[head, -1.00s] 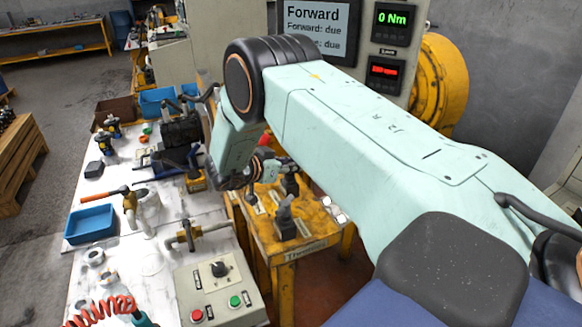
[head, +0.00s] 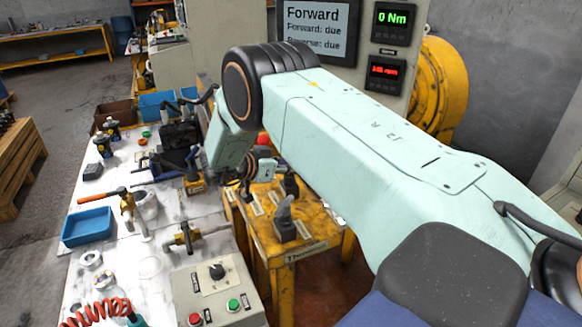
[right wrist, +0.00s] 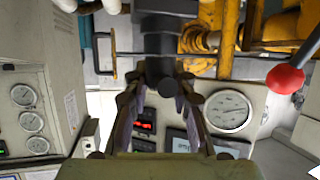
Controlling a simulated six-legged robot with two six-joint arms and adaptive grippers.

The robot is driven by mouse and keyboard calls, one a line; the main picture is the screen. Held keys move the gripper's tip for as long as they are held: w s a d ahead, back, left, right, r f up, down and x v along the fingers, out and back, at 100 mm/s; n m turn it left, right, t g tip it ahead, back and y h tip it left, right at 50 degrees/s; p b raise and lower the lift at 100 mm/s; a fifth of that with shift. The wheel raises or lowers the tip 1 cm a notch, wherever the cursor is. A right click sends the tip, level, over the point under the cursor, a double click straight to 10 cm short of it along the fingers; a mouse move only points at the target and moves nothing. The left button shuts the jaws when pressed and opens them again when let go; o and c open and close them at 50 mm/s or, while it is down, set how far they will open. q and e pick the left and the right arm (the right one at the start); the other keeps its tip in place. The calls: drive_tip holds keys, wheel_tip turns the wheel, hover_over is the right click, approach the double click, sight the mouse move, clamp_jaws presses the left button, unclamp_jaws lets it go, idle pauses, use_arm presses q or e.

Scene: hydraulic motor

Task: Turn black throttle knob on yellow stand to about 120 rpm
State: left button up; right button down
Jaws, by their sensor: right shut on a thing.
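The yellow stand (head: 320,229) is at the middle of the head view, with small levers and labels on its top. A grey lever (head: 285,212) stands near its front edge. My right arm reaches over from the right, and its link hides much of my right gripper there. In the right wrist view my right gripper (right wrist: 163,92) has its fingers on either side of the black throttle knob (right wrist: 158,45) and is shut on it. The contact itself is hard to see. A red speed readout (head: 386,71) is lit on the panel, its digits too blurred to read surely. My left gripper is not in view.
A white workbench (head: 150,265) with tools and a blue tray (head: 87,227) lies to the left. A control box (head: 218,290) with red and green buttons is at the front. A red ball handle (right wrist: 284,78) and a round gauge (right wrist: 228,110) show in the right wrist view.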

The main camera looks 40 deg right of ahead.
drive_tip(key=shift+a+m+g+b, duration=0.1)
drive_tip(key=shift+m+g+b, duration=0.4)
drive_tip(key=shift+g+b, duration=0.15)
idle(1.4)
drive_tip(key=c, duration=1.6)
unclamp_jaws()
drive_tip(key=o, duration=0.5)
drive_tip(key=shift+a+r, duration=0.15)
drive_tip(key=shift+d, duration=0.2)
drive_tip(key=v, duration=1.2)
drive_tip(key=shift+s, duration=0.1)
